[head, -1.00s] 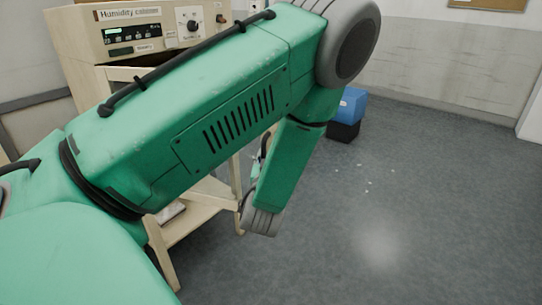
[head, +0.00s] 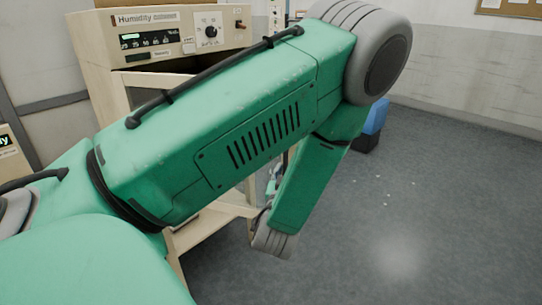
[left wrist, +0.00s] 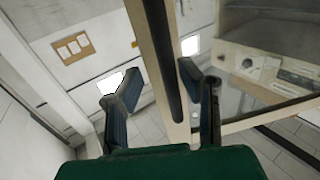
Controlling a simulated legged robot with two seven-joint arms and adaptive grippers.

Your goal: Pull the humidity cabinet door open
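The humidity cabinet (head: 172,50) stands at the upper left in the head view, a beige unit with a display, a knob and a "Humidity" label. My green left arm hides much of its front. In the left wrist view, a beige upright frame (left wrist: 150,30) with a long dark handle bar (left wrist: 168,75) runs between the two fingers of my left gripper (left wrist: 160,95). The fingers are apart. The right finger is close to the bar; contact cannot be told. How far the door stands open is unclear. My right gripper is not in view.
A blue and black box (head: 372,128) stands on the floor beyond my arm. Small white bits (head: 386,194) lie on the open grey floor at right. Another beige unit with a green display (head: 10,150) shows at the left edge. A noticeboard (left wrist: 72,47) hangs on the wall.

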